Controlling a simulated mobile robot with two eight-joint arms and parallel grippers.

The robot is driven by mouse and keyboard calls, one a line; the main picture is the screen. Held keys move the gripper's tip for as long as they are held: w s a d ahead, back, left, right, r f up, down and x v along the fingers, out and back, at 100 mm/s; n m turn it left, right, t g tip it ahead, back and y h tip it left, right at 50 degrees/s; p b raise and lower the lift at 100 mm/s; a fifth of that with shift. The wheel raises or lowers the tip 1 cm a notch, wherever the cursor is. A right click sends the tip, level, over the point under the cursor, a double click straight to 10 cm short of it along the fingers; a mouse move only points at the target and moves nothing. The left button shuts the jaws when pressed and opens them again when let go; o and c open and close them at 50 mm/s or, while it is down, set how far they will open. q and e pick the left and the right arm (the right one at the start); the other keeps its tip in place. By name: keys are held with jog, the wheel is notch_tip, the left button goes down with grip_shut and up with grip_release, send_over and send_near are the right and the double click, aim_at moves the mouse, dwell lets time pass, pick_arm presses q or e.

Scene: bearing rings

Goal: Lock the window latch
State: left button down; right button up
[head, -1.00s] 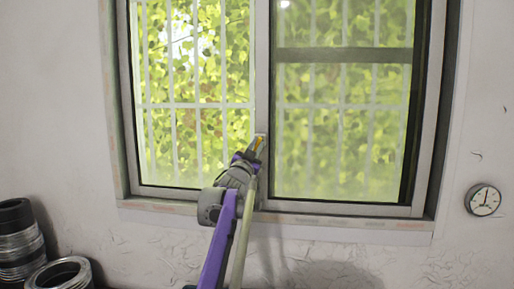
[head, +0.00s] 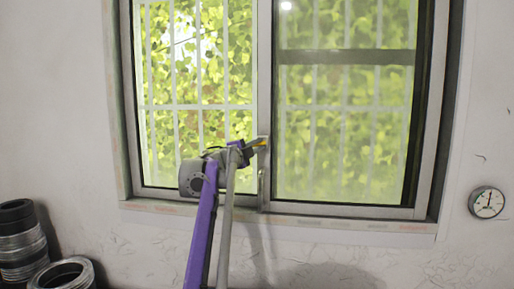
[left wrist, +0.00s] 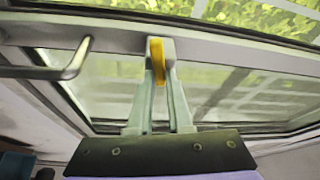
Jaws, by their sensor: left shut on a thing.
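The window latch is a small yellow lever (left wrist: 158,62) on a light plate (head: 263,142) at the middle upright of the window frame. My left gripper (head: 258,145) reaches it from the left in the head view. In the left wrist view the two pale fingers of that gripper (left wrist: 159,75) stand on either side of the yellow lever and are shut on it. The fingertips partly cover the latch in the head view, so its exact angle is hard to tell there. My right gripper is not in view.
A curved metal window handle (left wrist: 72,60) sticks out from the frame close to my fingers; it shows below the latch in the head view (head: 261,185). A round gauge (head: 487,202) hangs on the right wall. Stacked metal rings (head: 22,240) stand at lower left.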

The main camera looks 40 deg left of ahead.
pick_arm(q)
jog(key=shift+r+m+g, duration=0.15)
jog(key=shift+m+g, duration=0.15)
jog(key=shift+m, duration=1)
jog(key=shift+h, duration=0.3)
jog(key=c, duration=0.8)
grip_release()
jog(key=shift+c, duration=0.2)
jog(key=shift+s+f+b, duration=0.2)
jog(key=shift+s+b, duration=0.1)
jog(key=shift+s, duration=0.25)
jog(key=s+d+b, duration=0.1)
jog(key=s+b, duration=0.1)
jog(key=s, duration=0.7)
jog(key=shift+s+r+b, duration=0.25)
jog(key=shift+s+b, duration=0.05)
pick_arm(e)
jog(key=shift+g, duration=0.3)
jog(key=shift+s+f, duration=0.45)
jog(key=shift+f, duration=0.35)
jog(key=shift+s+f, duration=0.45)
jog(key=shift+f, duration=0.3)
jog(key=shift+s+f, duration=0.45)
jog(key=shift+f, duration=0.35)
